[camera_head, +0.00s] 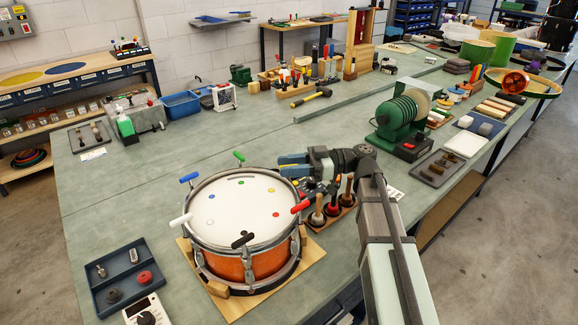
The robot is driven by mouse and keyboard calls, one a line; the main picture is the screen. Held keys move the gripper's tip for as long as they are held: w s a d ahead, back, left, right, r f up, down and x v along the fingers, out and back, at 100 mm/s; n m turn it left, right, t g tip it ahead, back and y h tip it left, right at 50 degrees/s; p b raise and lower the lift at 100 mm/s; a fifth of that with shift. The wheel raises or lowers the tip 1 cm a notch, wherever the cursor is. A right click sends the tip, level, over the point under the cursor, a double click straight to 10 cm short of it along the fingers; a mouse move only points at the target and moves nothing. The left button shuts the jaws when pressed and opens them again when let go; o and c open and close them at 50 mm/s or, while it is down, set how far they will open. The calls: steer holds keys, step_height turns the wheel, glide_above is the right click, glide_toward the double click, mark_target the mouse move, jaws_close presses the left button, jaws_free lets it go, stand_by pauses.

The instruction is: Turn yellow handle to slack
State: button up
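The drum (238,205) has an orange shell, a white head with small coloured dots and a metal rim. T-shaped handles stand around the rim: white (180,219), blue (189,178), green (239,158), red (300,207) and black (242,239). A yellow dot (271,189) lies on the head's right side, near my gripper. My gripper (284,167) is at the drum's far right rim, its bluish fingers pointing left. The fingers look close together.
The drum stands on a wooden board (310,262). A rack of wooden-handled tools (330,214) is close to its right, below my arm. A dark blue tray (122,275) and a white dial box (145,312) lie front left. A green grinder (400,120) stands behind. The bench's left middle is clear.

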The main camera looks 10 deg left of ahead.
steer(key=shift+a, duration=0.15)
jaws_close()
stand_by(0.4)
steer(key=shift+w+n+g+h, duration=0.15)
steer(key=shift+n+g+h, duration=0.15)
steer(key=shift+n+g, duration=0.45)
steer(key=shift+s+n+g+h, duration=0.2)
steer(key=shift+n+g+h, duration=0.6)
steer(key=shift+g, duration=0.75)
jaws_free()
